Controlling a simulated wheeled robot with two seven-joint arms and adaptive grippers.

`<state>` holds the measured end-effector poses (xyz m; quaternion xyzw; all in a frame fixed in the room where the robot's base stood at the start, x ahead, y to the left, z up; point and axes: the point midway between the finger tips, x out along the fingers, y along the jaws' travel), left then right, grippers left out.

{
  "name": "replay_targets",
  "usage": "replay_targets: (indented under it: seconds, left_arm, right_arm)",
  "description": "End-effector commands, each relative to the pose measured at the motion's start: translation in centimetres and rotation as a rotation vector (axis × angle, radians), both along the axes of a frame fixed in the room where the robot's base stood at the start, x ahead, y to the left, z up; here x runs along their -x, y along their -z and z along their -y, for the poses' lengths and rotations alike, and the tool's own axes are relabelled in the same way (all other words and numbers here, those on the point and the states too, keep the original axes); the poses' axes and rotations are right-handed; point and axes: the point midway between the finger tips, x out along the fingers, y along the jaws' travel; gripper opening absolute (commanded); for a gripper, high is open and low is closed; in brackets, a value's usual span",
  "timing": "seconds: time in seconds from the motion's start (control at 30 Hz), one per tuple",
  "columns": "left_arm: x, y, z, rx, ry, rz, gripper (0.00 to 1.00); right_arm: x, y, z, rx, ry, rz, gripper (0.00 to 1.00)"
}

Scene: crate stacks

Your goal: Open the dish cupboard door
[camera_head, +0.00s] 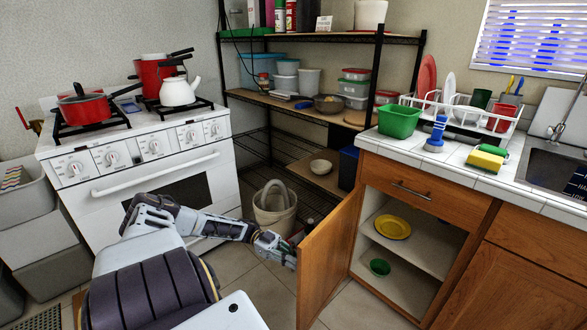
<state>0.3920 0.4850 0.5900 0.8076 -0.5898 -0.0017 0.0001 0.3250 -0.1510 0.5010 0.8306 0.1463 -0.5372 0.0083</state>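The dish cupboard is the wooden cabinet under the tiled counter, and its door (327,255) stands swung wide open toward me, hinged on the cabinet's left side. Inside, a yellow plate (393,227) is on the shelf (425,246) and a green bowl (380,267) is on the cupboard floor. My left gripper (284,254) is at the free edge of the door, on its left, outer side. Its fingertips are small and partly hidden, so I cannot tell whether they touch the door or are closed. My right gripper is not in view.
A closed drawer (412,193) sits above the opening. A beige bucket (273,213) stands on the floor behind my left gripper. The white stove (150,172) is at left, and a black-framed rack (290,100) stands behind. Tiled floor is free before the cupboard.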

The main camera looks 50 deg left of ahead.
Motion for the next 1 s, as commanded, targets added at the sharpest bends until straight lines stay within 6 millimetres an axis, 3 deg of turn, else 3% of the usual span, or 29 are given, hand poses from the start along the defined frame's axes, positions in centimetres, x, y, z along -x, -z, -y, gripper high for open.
replay_targets:
  seconds: [0.1,0.57,1.0]
  left_arm:
    - [0.0,0.0,0.0,0.001,0.0,0.0,0.32]
    - [0.0,-0.1,-0.3,0.001,-0.001,0.003,0.32]
    - [1.0,-0.1,-3.7,0.001,-0.003,0.003,0.32]
  right_arm:
    - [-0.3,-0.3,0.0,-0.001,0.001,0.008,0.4]
    - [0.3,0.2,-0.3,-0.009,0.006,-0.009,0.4]
    - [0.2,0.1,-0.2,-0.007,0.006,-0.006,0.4]
